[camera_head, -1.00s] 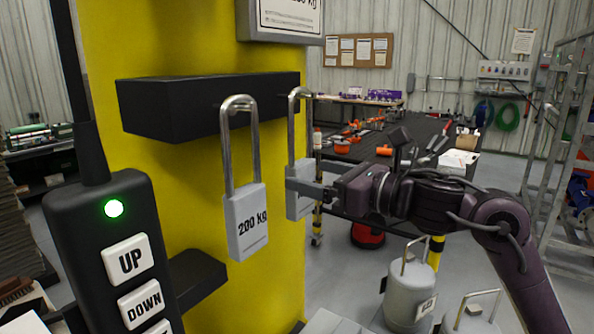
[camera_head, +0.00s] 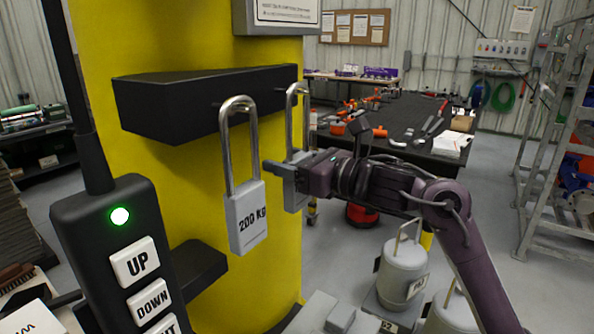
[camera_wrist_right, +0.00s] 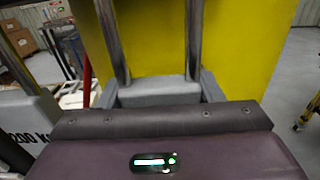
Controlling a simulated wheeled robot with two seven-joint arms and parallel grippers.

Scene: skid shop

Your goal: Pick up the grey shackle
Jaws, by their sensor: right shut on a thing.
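Two grey padlock-shaped shackles with metal bows hang side by side from a black bracket (camera_head: 205,100) on a yellow column. The nearer shackle (camera_head: 246,222) reads "200 kg". The farther shackle (camera_head: 296,201) is upright, partly hidden by my right gripper (camera_head: 284,173). That gripper is shut on the farther shackle's body. In the right wrist view, the grey body (camera_wrist_right: 160,93) sits between the two fingers, with its two bow legs rising above. The bow's top still meets the bracket's right end. My left gripper is not in view.
A black pendant with a green light and UP and DOWN buttons (camera_head: 120,260) stands at the near left. A tool-covered dark table (camera_head: 395,118) is behind. Grey handled weights (camera_head: 403,272) stand below my right arm. A metal rack (camera_head: 545,190) is at the right.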

